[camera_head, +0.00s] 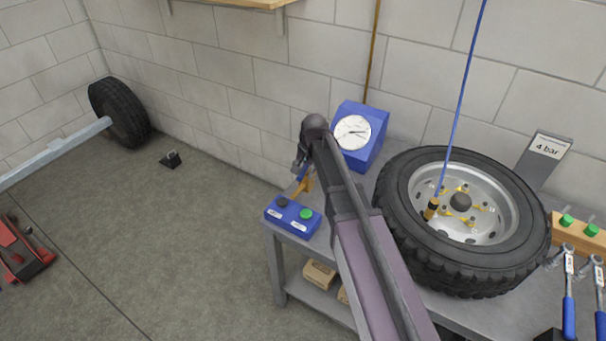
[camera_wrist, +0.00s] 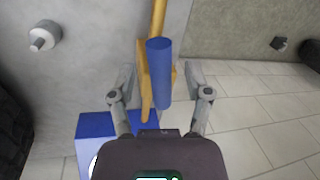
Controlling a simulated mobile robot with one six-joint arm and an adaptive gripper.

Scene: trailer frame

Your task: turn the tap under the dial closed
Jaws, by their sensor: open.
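The round white dial (camera_head: 352,132) sits on a blue box (camera_head: 377,140) at the back of the bench. The tap has a blue lever (camera_wrist: 160,75) and a brass body (camera_wrist: 144,80); in the head view its brass part (camera_head: 306,184) shows below my gripper, partly hidden. In the wrist view the lever lies roughly along the brass pipe (camera_wrist: 158,18). My gripper (camera_wrist: 158,72) is open, one finger on each side of the lever, with visible gaps on both sides. In the head view my gripper (camera_head: 301,163) is left of the dial.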

